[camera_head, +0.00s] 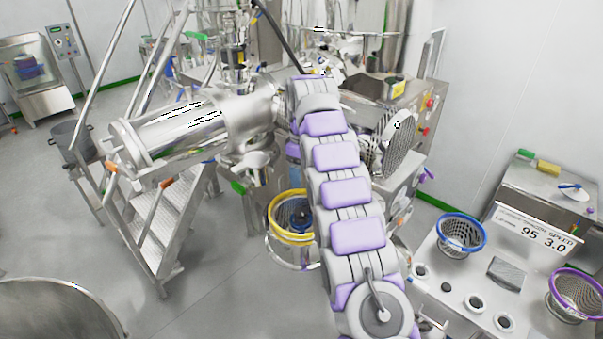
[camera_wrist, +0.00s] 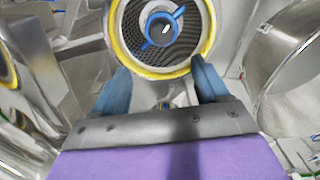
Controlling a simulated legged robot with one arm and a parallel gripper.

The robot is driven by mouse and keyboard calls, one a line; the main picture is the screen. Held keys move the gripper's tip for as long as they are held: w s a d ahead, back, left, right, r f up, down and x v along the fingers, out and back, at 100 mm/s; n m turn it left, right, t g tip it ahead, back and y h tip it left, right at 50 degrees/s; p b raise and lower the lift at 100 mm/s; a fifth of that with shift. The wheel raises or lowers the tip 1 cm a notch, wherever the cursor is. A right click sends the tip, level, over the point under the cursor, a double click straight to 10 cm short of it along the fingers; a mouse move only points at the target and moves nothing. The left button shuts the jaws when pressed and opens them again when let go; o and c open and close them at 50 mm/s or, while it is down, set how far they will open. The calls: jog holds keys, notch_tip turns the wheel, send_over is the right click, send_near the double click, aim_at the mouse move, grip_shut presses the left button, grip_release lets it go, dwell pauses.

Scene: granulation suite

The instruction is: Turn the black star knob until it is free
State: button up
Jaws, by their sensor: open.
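My gripper (camera_wrist: 162,70) shows in the wrist view with its two blue fingers spread apart and nothing between them. Beyond the fingertips is a round mesh screen (camera_wrist: 188,42) with a yellow rim and a blue bladed hub (camera_wrist: 157,28) in its middle. I cannot make out the black star knob for certain in either view. A small dark part (camera_wrist: 164,104) shows between the finger bases, too small to identify. In the head view my arm reaches away toward the machine and hides the gripper. The yellow ring (camera_head: 276,234) shows left of my arm.
A steel cylinder (camera_head: 178,130) and steps (camera_head: 150,215) stand left. A perforated disc (camera_head: 398,130) is right of my arm. A bench at right holds a blue-rimmed basket (camera_head: 460,234), a purple-rimmed basket (camera_head: 577,294) and a sign (camera_head: 535,239). Open floor lies at left.

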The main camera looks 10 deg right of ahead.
jog(key=shift+r+p, duration=1)
jog(key=shift+r, duration=0.35)
jog(key=s+f+m+g+b, duration=0.1)
jog(key=s+f+m+b, duration=0.15)
jog(key=s+b, duration=0.7)
jog(key=s+f+m+b, duration=0.2)
jog(key=s+m+b, duration=0.15)
jog(key=s, duration=1.25)
jog(key=s+f+m+b, duration=0.1)
jog(key=s+f+b, duration=0.1)
jog(key=s+f, duration=0.3)
jog(key=s+f+m+b, duration=0.2)
jog(key=s+f, duration=0.4)
jog(key=s, duration=0.7)
jog(key=s+f+m+b, duration=0.1)
jog(key=s+f+b, duration=0.2)
jog(key=s, duration=0.6)
notch_tip(320, 180, down, 3)
jog(key=shift+s+a+r+g+b, duration=0.15)
jog(key=shift+s+a+g+b, duration=0.1)
jog(key=shift+g+b, duration=0.15)
